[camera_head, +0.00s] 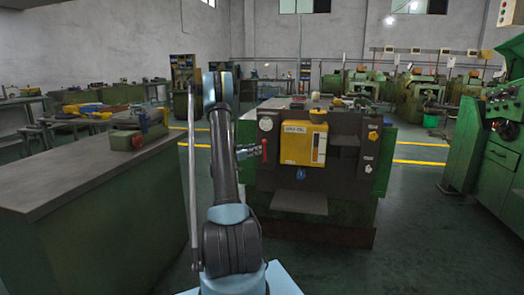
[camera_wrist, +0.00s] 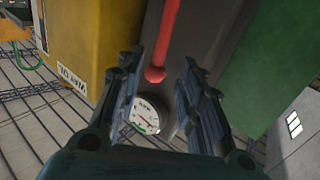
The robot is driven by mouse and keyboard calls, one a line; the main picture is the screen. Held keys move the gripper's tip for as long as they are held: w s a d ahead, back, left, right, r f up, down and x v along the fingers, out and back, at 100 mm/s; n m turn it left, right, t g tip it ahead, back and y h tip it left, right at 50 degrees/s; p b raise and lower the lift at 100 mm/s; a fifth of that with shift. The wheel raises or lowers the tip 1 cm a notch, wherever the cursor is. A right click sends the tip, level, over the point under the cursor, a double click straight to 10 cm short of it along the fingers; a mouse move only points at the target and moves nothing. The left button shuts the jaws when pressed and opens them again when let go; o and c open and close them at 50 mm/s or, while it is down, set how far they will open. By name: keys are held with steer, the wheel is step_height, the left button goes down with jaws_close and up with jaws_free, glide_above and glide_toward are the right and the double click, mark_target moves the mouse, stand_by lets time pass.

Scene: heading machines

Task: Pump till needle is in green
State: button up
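A red pump lever (camera_head: 265,150) hangs on the front of the green machine. In the wrist view the red lever (camera_wrist: 166,40) runs down from the top and its ball end appears between my fingers; I cannot tell whether they touch it. My gripper (camera_wrist: 160,66) is open, one finger on each side of the lever end. In the head view my gripper (camera_head: 250,152) is just left of the lever. A round white gauge (camera_wrist: 145,114) shows between the fingers, with a green and a red mark near its lower edge; the needle's exact reading is too small to tell. The gauge (camera_head: 266,124) sits above the lever.
A yellow oil box (camera_head: 303,143) is mounted right beside the lever. The green machine (camera_head: 385,160) stands behind it. A grey-topped workbench (camera_head: 80,180) is on the left, and another green machine (camera_head: 500,150) on the right. The floor between machines is clear.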

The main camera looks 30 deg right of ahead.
mark_target(265, 153)
steer(key=x, duration=0.6)
steer(key=shift+w+d, duration=0.15)
steer(key=shift+d, duration=0.2)
jaws_close()
